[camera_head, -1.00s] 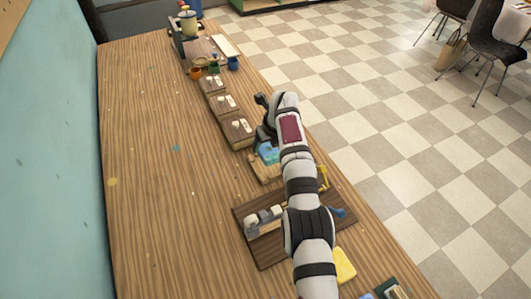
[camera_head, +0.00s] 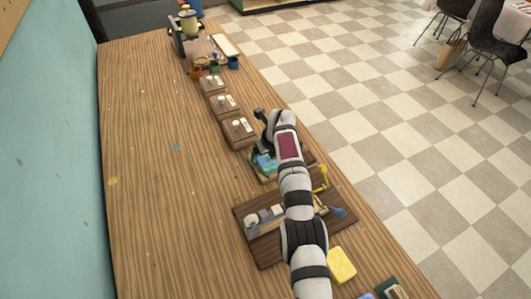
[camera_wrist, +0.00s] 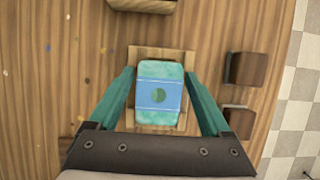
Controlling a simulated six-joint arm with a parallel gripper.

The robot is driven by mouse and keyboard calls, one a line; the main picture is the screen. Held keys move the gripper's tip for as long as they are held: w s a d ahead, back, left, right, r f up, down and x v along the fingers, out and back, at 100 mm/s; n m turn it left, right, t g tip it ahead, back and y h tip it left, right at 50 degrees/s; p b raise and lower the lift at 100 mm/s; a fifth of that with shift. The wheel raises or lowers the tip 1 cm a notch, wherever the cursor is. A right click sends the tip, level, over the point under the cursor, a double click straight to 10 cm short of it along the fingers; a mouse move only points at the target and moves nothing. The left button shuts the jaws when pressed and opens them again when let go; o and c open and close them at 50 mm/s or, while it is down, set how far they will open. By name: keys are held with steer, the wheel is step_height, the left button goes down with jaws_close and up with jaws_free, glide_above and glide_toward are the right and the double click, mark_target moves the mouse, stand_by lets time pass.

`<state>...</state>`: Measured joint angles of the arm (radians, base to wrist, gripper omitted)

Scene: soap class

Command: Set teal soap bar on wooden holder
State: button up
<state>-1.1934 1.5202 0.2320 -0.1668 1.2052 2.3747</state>
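The teal soap bar (camera_wrist: 159,77) with a blue paper band fills the space between the fingertips of my gripper (camera_wrist: 160,72) in the wrist view. My gripper is shut on its two sides. The wooden holder (camera_wrist: 189,62) lies directly under the bar, its rim showing around it. I cannot tell whether the bar touches the holder. In the head view the soap (camera_head: 264,163) shows just left of my arm, over the holder, which is partly hidden by my arm.
Several small wooden boards with white pieces, such as this one (camera_head: 240,131), line the table beyond. A dark board (camera_head: 265,254) with grey-white blocks lies nearer, with a yellow block (camera_head: 342,265) beside it. The table's left side is mostly clear.

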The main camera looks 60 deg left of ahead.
steer(key=shift+o, duration=0.8)
